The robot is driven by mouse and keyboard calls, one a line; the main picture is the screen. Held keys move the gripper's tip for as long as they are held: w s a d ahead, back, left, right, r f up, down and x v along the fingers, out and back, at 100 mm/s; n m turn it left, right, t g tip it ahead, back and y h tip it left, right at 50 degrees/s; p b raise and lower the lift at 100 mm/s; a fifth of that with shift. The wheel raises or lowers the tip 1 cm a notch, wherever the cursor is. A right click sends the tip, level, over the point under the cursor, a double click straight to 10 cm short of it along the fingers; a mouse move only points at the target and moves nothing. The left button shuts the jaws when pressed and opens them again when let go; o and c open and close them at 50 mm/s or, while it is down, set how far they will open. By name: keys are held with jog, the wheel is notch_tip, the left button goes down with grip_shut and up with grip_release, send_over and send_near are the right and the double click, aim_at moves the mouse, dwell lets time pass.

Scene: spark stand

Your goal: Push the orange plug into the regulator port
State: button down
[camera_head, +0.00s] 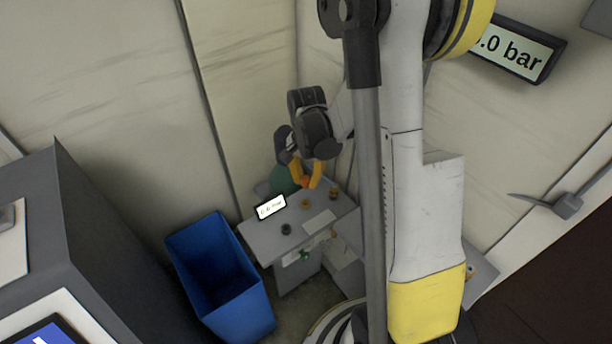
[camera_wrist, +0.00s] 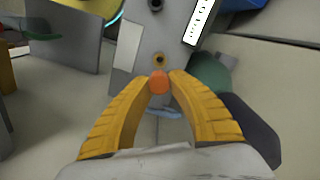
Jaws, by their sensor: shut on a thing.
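My gripper (camera_head: 306,180) has yellow fingers and is shut on the orange plug (camera_wrist: 159,82), which sits between the fingertips in the wrist view. In the head view the plug (camera_head: 305,183) is a small orange spot at the fingertips, above the back of the grey stand. A brass-ringed round fitting (camera_wrist: 159,59), likely the regulator port, lies just beyond the plug in the wrist view. In the head view this fitting (camera_head: 305,203) is on the stand top, slightly below the plug. The plug appears apart from it; the exact height gap cannot be told.
The grey stand (camera_head: 258,236) carries a white display (camera_head: 271,207), a dark round fitting (camera_head: 286,229) and a pale plate (camera_head: 319,221). A blue bin (camera_head: 248,310) stands to its left. A green rounded object (camera_head: 280,180) is beside my fingers, near the wall.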

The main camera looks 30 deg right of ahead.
jog(key=shift+a, duration=0.1)
jog(key=shift+f, duration=0.1)
jog(key=b, duration=0.5)
send_over(306, 205)
notch_tip(306, 205, down, 6)
jog(key=shift+r, duration=0.2)
jog(key=shift+f, duration=0.2)
dwell(0.5)
jog(key=shift+f, duration=0.35)
jog(key=shift+f, duration=0.8)
dwell(1.3)
dwell(0.8)
jog(key=c, duration=1.2)
grip_release()
jog(key=shift+c, duration=0.2)
